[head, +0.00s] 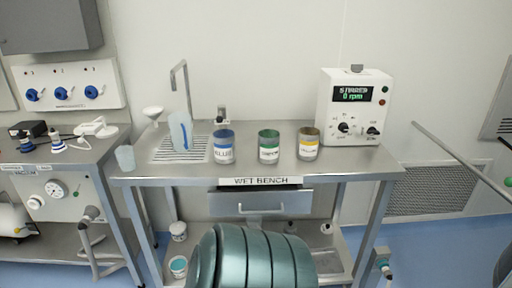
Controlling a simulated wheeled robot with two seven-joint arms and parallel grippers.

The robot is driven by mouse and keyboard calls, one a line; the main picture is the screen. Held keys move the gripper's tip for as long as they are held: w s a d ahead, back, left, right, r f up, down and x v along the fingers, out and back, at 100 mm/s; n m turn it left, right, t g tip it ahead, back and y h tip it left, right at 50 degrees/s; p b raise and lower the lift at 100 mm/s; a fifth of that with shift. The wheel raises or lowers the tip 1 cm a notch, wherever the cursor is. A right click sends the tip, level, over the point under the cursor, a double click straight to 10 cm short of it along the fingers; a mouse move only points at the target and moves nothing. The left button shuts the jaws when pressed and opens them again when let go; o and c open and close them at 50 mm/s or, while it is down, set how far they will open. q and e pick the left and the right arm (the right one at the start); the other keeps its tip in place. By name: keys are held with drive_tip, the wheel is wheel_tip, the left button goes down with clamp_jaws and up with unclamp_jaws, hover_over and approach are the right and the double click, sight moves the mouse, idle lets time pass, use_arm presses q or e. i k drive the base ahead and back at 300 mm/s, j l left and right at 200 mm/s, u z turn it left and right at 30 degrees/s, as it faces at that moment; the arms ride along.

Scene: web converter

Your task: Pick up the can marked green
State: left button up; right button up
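The can marked green (269,147) stands upright on the steel wet bench (345,160), in the middle of three cans. Its white label faces me with a green band, and its top looks dark and open. The can marked blue (223,147) stands to its left, and a can with a yellow band (308,144) stands to its right, each apart from it by a small gap. Neither of my grippers shows in the head view.
A stirrer box (343,107) reading 0 rpm stands at the bench's right rear. A tap (182,82), drain grid (167,155) and bluish translucent container (180,131) are at the left. A drawer (261,203) is under the top. Bench surface before the cans is clear.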

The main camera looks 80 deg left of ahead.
sight(268, 140)
drive_tip(key=u, duration=2.55)
